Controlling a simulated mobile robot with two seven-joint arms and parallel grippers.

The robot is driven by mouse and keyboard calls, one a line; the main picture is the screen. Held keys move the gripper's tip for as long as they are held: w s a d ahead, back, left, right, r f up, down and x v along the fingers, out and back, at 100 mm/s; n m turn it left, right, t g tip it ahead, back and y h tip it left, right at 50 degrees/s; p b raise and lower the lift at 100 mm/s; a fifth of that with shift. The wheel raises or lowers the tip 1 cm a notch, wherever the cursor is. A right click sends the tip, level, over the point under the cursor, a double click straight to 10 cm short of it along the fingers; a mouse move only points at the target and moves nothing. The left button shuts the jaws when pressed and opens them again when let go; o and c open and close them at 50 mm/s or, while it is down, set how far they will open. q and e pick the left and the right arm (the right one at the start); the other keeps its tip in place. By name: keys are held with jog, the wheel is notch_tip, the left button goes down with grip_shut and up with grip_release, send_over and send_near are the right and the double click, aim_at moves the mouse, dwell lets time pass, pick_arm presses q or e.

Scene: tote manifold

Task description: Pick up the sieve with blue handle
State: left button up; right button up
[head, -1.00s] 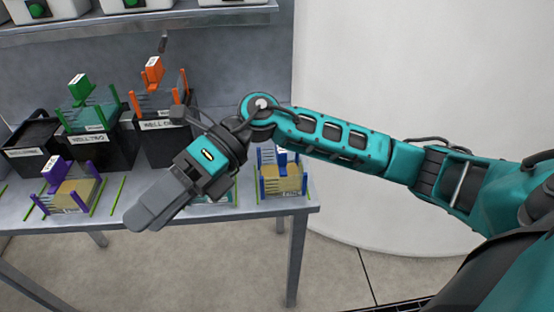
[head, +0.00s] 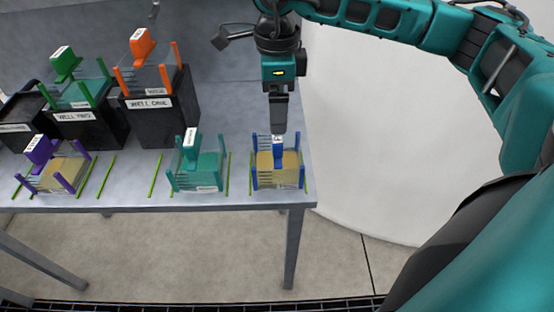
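The sieve with blue handle (head: 262,183) stands at the right end of the table, with blue corner posts and a tan block inside. Its blue handle (head: 278,155) rises in the middle with a white label on top. My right gripper (head: 279,128) points straight down, with its fingertips right at the top of this handle. The fingers overlap in this view, so I cannot tell whether they are open or closed on the handle. The sieve looks level and seems to rest on the table. My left gripper is not in view.
A teal sieve (head: 208,170) stands just left of the blue one, and a purple one (head: 50,172) is at the far left. Black totes behind (head: 165,125) hold orange (head: 142,45) and green (head: 66,65) sieves. The table's front edge is close.

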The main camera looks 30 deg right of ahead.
aim_at(277, 154)
notch_tip(277, 154, down, 8)
jog(key=shift+f, duration=0.1)
dwell(0.4)
jog(key=c, duration=1.5)
